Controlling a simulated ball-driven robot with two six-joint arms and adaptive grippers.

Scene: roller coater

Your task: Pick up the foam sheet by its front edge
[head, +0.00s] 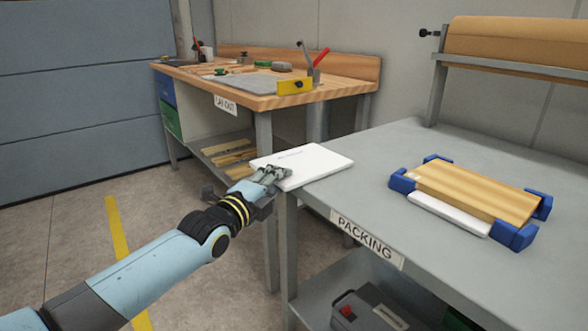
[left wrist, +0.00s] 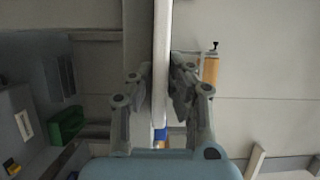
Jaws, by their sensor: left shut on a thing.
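The foam sheet (head: 305,163) is a flat white slab at the left corner of the packing table, reaching out past the table's left edge. My left gripper (head: 270,179) is at its near left edge, with the fingers shut on it. In the left wrist view, the foam sheet (left wrist: 162,50) is a pale strip seen edge-on between the two fingers of my left gripper (left wrist: 160,98). I cannot tell whether its far part touches the tabletop. My right gripper is out of view.
The grey packing table (head: 370,170) has clear room right of the sheet. A wooden panel with blue corner pieces (head: 475,190) lies there over another white slab (head: 447,214). A brown roll (head: 515,42) hangs behind. The layout bench (head: 262,101) stands at the back left.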

